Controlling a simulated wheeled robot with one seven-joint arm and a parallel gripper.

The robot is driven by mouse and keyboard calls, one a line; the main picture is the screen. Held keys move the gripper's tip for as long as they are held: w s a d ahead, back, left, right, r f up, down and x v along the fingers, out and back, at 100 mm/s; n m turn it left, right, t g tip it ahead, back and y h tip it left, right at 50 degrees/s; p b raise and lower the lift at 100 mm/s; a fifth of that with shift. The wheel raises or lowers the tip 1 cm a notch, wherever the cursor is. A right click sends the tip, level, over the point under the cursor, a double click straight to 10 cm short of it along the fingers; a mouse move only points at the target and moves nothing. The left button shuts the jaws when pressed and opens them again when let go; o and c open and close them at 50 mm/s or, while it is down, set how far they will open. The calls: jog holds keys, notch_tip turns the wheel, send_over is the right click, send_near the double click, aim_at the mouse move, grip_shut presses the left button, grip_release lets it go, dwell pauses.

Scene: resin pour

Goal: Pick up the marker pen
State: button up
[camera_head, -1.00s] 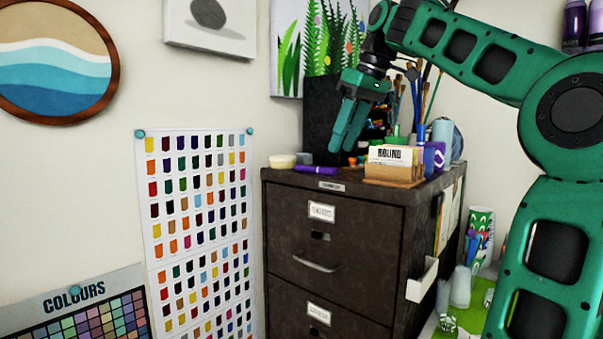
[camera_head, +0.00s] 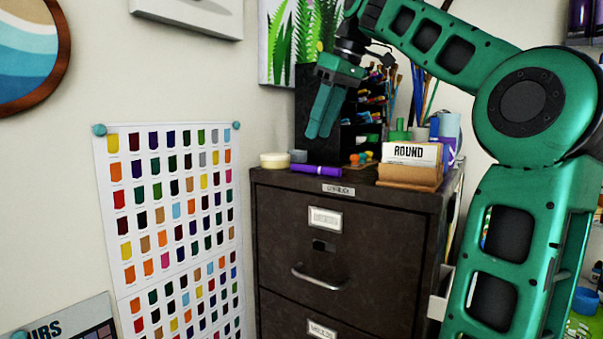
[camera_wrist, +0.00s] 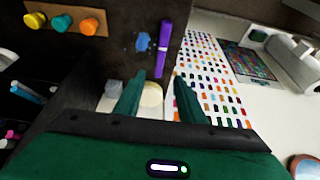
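The purple marker pen (camera_head: 316,171) lies flat near the front edge of the dark filing cabinet's top (camera_head: 352,180). In the wrist view the marker (camera_wrist: 163,48) lies lengthwise beyond the fingertips, roughly in line with the gap between them. My gripper (camera_head: 320,130) points down above the cabinet top, above the marker in the head view. It also shows in the wrist view (camera_wrist: 158,75), with its two fingers apart and nothing between them.
A pale round tub (camera_head: 274,160) and a small bluish block stand left of the marker. A card box marked ROUND (camera_head: 411,175) stands to the right. Small orange and yellow items (camera_head: 361,157) and a dark organiser with pens (camera_head: 370,110) are behind.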

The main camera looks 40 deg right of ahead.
aim_at(315, 170)
jog(key=shift+s+d+x, duration=0.1)
jog(key=shift+x, duration=1.25)
jog(key=shift+s+d+x, duration=0.1)
jog(key=shift+s+x, duration=0.05)
jog(key=shift+x, duration=1.2)
jog(key=shift+s+d+x, duration=0.1)
jog(key=shift+x, duration=1.3)
jog(key=shift+f, duration=0.15)
grip_shut()
